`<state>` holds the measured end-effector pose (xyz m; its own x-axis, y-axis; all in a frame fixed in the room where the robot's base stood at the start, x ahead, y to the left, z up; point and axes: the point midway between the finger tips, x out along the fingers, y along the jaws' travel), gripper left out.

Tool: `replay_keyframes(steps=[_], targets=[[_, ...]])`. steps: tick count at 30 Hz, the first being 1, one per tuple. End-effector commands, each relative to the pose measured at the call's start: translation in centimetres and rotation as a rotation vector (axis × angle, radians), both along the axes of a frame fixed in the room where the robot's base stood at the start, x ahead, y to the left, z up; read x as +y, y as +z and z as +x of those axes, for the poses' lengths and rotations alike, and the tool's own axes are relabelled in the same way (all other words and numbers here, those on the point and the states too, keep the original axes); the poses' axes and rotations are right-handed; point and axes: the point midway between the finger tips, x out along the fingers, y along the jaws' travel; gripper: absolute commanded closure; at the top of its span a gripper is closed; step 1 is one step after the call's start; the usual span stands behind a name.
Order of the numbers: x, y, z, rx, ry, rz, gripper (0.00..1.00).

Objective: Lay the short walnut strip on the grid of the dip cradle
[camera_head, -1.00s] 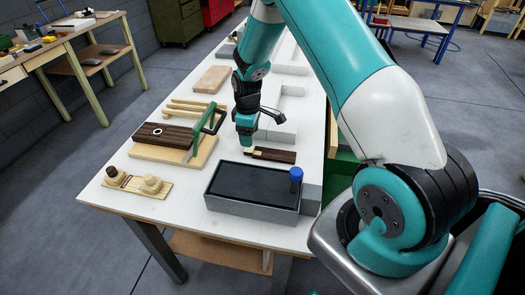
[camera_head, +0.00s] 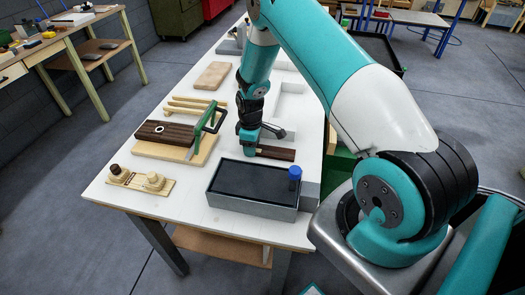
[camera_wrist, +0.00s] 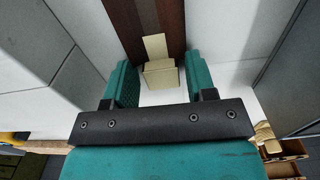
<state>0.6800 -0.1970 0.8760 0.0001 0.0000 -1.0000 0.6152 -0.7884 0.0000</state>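The short walnut strip (camera_head: 275,153) lies flat on the white bench, dark brown; its left end is hidden by my gripper. In the wrist view the strip (camera_wrist: 150,22) runs away from me, with a cream block (camera_wrist: 160,73) at its near end. My gripper (camera_wrist: 160,82) is open, its green fingers on either side of the block with a gap at each side. In the head view my gripper (camera_head: 250,150) is low at the strip's left end. I cannot make out a grid or tell for certain which thing is the dip cradle.
A grey trough (camera_head: 255,207) with a dark inside and blue knob (camera_head: 295,172) stands just in front of the strip. Left are a green clamp (camera_head: 203,132) on a wooden board (camera_head: 170,153), wooden sticks (camera_head: 195,107) and a peg base (camera_head: 138,181). Grey blocks stand behind.

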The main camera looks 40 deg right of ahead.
Motion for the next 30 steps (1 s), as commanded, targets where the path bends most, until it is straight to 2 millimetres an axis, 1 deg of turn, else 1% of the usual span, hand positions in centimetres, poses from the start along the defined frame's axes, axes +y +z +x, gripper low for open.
replay_keyframes(steps=[3,4,16,20,23,26,29,30], targets=[[0.0,0.0,0.0,0.001,0.000,0.001,0.86],[0.0,0.0,0.0,0.001,0.000,0.001,0.97],[0.0,0.0,0.0,0.001,0.000,0.001,0.94],[0.0,0.3,0.0,0.000,0.000,0.000,0.94],[0.0,1.0,0.1,-0.003,0.000,0.000,0.94],[0.0,2.4,0.1,-0.004,0.000,-0.001,0.94],[0.0,4.7,0.2,-0.006,0.000,-0.001,0.94],[0.0,6.0,0.2,-0.009,0.000,-0.002,0.94]])
